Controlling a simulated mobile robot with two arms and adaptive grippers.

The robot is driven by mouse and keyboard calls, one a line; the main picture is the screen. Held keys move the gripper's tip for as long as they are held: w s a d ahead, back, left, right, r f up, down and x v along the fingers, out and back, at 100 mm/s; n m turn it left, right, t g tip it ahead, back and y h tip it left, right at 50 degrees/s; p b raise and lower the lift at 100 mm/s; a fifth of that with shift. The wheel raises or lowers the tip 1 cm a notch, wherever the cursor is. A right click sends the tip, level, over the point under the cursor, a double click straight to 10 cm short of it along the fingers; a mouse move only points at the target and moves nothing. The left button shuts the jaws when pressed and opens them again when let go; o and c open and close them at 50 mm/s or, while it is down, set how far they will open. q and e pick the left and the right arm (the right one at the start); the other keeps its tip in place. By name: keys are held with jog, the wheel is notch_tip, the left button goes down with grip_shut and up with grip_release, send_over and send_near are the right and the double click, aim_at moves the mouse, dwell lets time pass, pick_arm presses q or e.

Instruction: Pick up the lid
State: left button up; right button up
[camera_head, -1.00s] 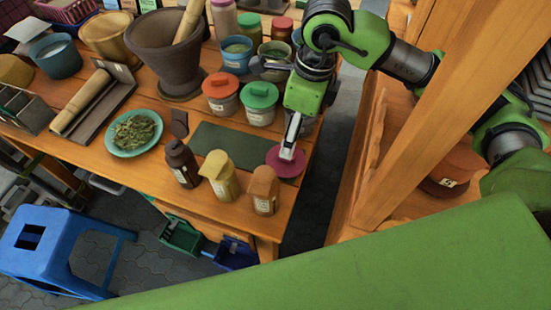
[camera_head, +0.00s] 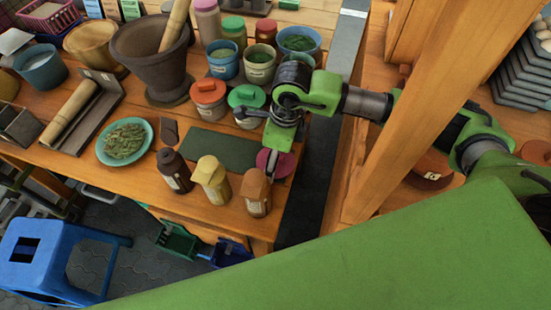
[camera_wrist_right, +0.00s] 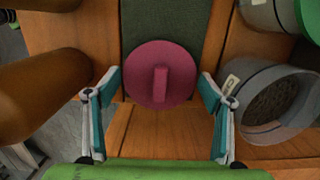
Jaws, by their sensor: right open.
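The lid is a flat magenta disc (camera_head: 266,160) with a bar handle, lying at the right end of the dark green mat (camera_head: 222,148). In the right wrist view the lid (camera_wrist_right: 142,72) is near the middle, its handle upright in the picture. My right gripper (camera_head: 284,168) is over the lid and partly hides it in the head view. In the wrist view its two fingers (camera_wrist_right: 159,86) are spread apart, one on each side of the lid, with nothing held. Whether the fingertips touch the lid cannot be told. My left gripper is not in view.
A brown bottle (camera_head: 174,172), a yellow jar (camera_head: 213,180) and an orange-brown jar (camera_head: 256,193) stand along the front edge. Jars with a red lid (camera_head: 208,92) and a green lid (camera_head: 246,96) stand behind the mat. An open grey jar (camera_wrist_right: 282,100) is close right of the gripper.

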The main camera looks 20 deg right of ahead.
jog(key=c, duration=0.6)
jog(key=shift+o, duration=0.2)
